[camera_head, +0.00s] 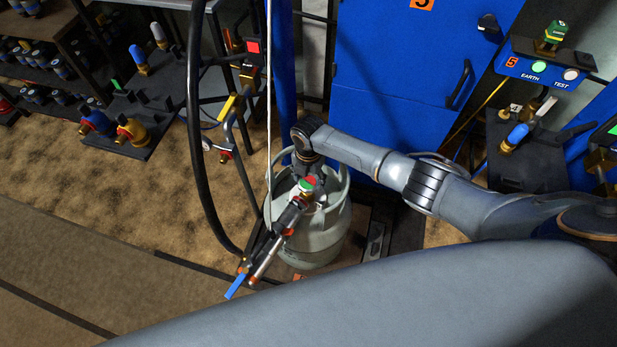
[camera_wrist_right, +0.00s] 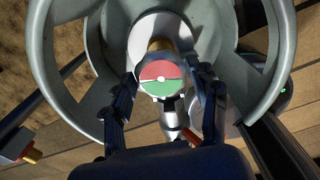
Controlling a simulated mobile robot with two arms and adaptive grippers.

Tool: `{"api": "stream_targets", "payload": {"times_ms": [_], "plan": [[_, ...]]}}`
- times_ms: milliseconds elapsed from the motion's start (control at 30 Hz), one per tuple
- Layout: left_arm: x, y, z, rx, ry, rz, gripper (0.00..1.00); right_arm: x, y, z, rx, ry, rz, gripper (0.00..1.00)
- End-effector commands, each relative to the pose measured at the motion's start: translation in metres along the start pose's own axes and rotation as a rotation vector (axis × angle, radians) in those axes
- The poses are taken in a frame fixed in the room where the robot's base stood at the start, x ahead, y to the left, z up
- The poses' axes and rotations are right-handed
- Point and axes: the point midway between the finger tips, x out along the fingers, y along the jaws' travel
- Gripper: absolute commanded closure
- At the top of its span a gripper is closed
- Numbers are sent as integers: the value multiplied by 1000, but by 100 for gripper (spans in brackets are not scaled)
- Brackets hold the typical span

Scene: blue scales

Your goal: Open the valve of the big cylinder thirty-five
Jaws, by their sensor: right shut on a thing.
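The big grey-green cylinder (camera_head: 325,235) stands on a dark platform in the middle of the head view, with a round collar (camera_wrist_right: 282,60) around its top. Its number cannot be read. The valve knob, with a red and green face (camera_wrist_right: 160,80), shows at the top of the cylinder and also in the head view (camera_head: 306,185). My right gripper (camera_wrist_right: 164,92) is shut on the valve knob, with one finger on each side of it. My left gripper is not in view.
A blue cabinet (camera_head: 410,100) stands behind. A dark panel (camera_head: 130,115) with several coloured valves is at the left.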

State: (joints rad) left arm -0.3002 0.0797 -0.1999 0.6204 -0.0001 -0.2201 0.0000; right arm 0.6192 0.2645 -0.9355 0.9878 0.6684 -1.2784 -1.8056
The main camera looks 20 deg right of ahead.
Motion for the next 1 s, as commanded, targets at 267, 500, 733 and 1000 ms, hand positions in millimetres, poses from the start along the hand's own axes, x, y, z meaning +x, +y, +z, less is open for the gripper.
{"api": "stream_targets", "payload": {"times_ms": [267, 500, 733, 1000], "plan": [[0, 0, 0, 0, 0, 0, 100, 0, 0, 0, 2, 1, 0, 18], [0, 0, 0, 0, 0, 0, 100, 0, 0, 0, 2, 0, 0, 18], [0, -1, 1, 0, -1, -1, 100, -11, 0, 1, 2, 0, 2, 18], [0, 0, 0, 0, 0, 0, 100, -62, 1, 2, 0, -4, 4, 18]]}}
